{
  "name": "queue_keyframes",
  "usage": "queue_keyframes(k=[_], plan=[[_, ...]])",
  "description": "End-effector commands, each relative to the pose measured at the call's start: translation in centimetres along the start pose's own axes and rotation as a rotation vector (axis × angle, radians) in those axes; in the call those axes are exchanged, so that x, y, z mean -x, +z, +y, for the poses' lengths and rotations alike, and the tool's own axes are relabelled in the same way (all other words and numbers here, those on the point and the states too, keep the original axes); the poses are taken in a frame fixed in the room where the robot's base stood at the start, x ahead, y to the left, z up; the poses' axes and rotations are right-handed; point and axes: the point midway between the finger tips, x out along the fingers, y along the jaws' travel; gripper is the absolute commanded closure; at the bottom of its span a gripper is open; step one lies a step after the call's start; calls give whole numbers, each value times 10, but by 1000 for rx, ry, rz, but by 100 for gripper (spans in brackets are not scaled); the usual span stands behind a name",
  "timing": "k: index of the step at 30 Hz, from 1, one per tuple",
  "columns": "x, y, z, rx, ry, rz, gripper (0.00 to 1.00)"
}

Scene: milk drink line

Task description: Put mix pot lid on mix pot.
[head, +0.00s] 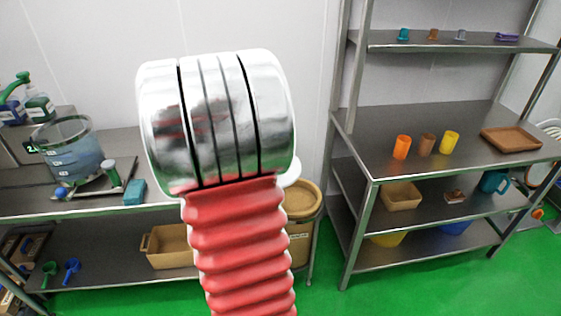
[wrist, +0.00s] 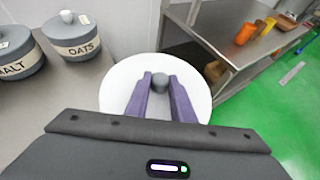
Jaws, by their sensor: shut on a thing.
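The white round lid (wrist: 117,88) with a grey knob fills the middle of the wrist view. My gripper (wrist: 160,84) has its two purple fingers on either side of the knob, shut on it. In the head view a small white edge (head: 291,172), likely the lid, shows to the right of my arm; my arm hides the rest. I cannot make out the mix pot for certain. Whatever lies under the lid is hidden in the wrist view, so I cannot tell whether the lid touches anything.
Grey jars marked MALT (wrist: 18,52) and OATS (wrist: 72,36) stand left of the lid. A clear measuring jug (head: 68,152) stands on the left bench. A shelf rack (head: 375,165) with orange, brown and yellow cups is at right. Green floor (head: 325,285) between them looks clear.

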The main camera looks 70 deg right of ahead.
Motion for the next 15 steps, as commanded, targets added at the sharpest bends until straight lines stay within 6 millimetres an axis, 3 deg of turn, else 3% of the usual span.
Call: queue_keyframes(k=[9, 15], plan=[[67, -44, 106, 147, 270, -2, 100], [121, -80, 163, 238, 437, -1, 100]])
